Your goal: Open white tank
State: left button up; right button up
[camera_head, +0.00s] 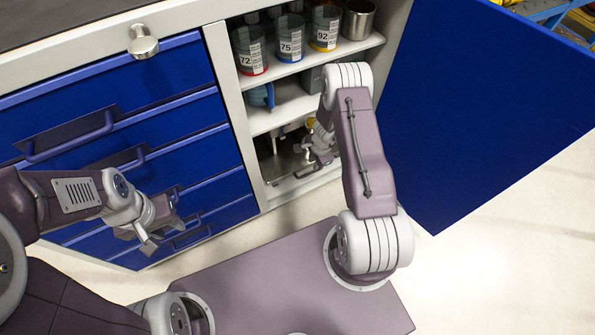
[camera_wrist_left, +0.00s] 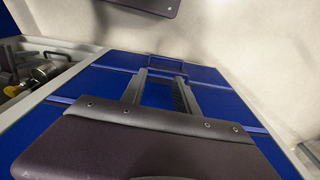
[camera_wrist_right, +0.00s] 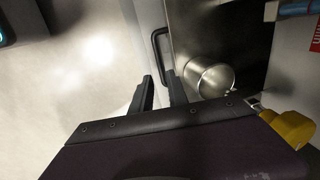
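I cannot make out a white tank in any view. My right arm reaches into the lower part of the open cabinet, and its gripper (camera_head: 322,150) is partly hidden behind the arm in the head view. In the right wrist view this gripper (camera_wrist_right: 158,90) is open, with nothing between its fingers. A black handle (camera_wrist_right: 156,50) stands just ahead of its fingertips, and a metal cylinder (camera_wrist_right: 210,77) lies to the right. My left gripper (camera_head: 160,228) is in front of the blue drawers. It is open and empty in the left wrist view (camera_wrist_left: 160,88).
The cabinet's upper shelf (camera_head: 300,67) holds labelled canisters (camera_head: 290,42) and a metal cup (camera_head: 358,18). The blue door (camera_head: 480,90) stands wide open on the right. Blue drawers (camera_head: 190,110) with protruding handles are at left. A yellow object (camera_wrist_right: 288,127) is right of the right gripper.

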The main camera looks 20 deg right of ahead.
aim_at(311, 172)
jog(key=f+b, duration=0.1)
jog(key=f, duration=0.2)
jog(key=w+f+b, duration=0.1)
jog(key=f, duration=0.1)
jog(key=f+b, duration=0.1)
jog(key=f, duration=0.2)
jog(key=shift+w+f, duration=0.25)
jog(key=shift+f, duration=0.1)
grip_shut()
dwell(0.9)
